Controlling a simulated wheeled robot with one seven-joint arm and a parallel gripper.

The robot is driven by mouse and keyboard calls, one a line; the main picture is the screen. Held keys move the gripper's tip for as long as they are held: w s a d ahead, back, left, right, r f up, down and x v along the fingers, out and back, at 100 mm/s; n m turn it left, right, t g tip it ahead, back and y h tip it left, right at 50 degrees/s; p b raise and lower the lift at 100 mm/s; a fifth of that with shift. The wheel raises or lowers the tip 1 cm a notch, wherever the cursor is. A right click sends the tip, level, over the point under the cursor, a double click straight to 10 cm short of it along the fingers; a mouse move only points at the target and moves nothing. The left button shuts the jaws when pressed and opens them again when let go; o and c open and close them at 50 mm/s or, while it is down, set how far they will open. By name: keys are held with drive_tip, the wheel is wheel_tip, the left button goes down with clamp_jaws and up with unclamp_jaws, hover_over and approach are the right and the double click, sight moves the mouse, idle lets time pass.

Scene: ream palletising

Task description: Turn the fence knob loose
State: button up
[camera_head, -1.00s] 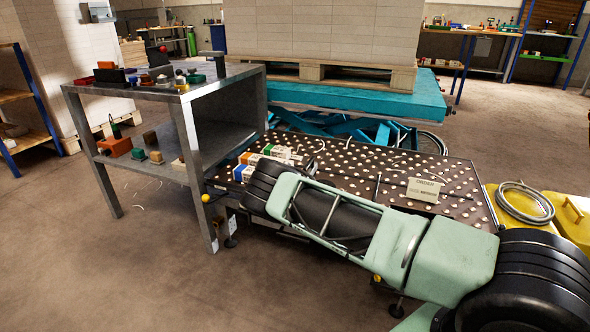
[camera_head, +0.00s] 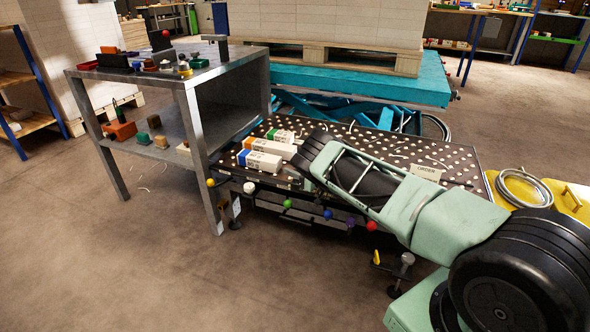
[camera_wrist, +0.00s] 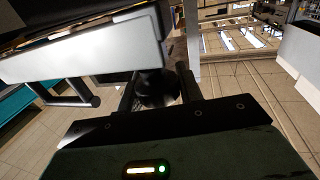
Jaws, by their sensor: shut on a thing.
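In the wrist view my gripper (camera_wrist: 157,98) has its two dark fingers either side of a dark, round knob (camera_wrist: 155,84), which I take for the fence knob. The fingers are shut on it. A pale bar with a dark underside crosses just above and left of it. The knob's turn angle cannot be told. In the head view my arm reaches over the ball-studded table (camera_head: 400,147), and its dark wrist hides the gripper and the knob.
Several white reams (camera_head: 259,160) with coloured ends lie on the table beside my wrist. Coloured balls, such as a red one (camera_head: 372,226), line its front edge. A steel shelf table (camera_head: 240,60) stands left. A teal lift (camera_head: 430,90) with a loaded pallet stands behind.

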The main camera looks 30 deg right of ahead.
drive_tip(key=o, duration=1)
wheel_tip(320, 180, up, 10)
drive_tip(key=p, duration=0.3)
